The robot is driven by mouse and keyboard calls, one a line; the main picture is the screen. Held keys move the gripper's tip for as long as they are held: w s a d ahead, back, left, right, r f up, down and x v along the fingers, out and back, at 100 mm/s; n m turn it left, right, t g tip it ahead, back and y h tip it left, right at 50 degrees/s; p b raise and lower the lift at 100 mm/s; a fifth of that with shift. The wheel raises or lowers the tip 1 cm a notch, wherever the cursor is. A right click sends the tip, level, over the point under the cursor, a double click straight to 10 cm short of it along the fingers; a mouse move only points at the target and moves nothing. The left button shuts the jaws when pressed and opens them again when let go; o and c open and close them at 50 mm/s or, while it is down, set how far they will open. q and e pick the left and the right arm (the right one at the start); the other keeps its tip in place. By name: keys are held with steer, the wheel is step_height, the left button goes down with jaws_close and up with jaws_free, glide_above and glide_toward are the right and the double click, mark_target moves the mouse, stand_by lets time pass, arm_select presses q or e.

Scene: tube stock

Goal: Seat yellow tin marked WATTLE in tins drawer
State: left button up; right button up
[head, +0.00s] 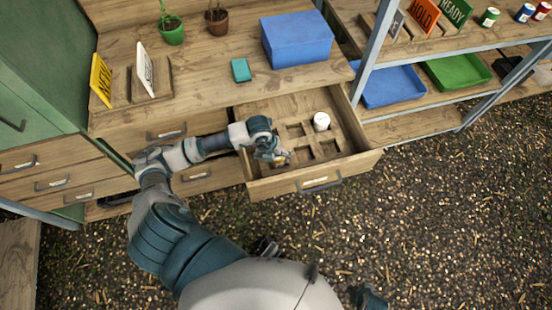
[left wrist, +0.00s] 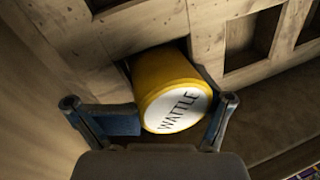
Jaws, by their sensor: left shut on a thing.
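The yellow tin (left wrist: 165,72) has a white lid marked WATTLE and fills the middle of the left wrist view. My left gripper (left wrist: 160,118) is shut on it, one finger on each side. The tin's far end is at a square recess in the wooden insert of the open drawer (head: 262,188); it looks tilted to the recess, and how deep it sits is hidden. In the head view my left gripper (head: 278,158) is low inside the drawer at its left front, with a little yellow showing.
A white tin (head: 321,121) stands in the drawer's back right; other recesses are empty. On the counter above are a blue box (head: 296,39), a teal block (head: 240,70), signs and potted plants. Blue (head: 391,86) and green (head: 456,71) trays sit on the right shelf.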

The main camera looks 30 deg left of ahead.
arm_select(q)
steer(key=shift+s+f, duration=0.4)
steer(key=shift+f, duration=0.25)
steer(key=o, duration=1.2)
steer(key=shift+o, duration=0.2)
steer(key=shift+a+r, duration=0.1)
steer(key=shift+r, duration=0.3)
steer(key=v, duration=1.2)
steer(key=shift+w, duration=0.35)
steer(key=shift+r, duration=0.1)
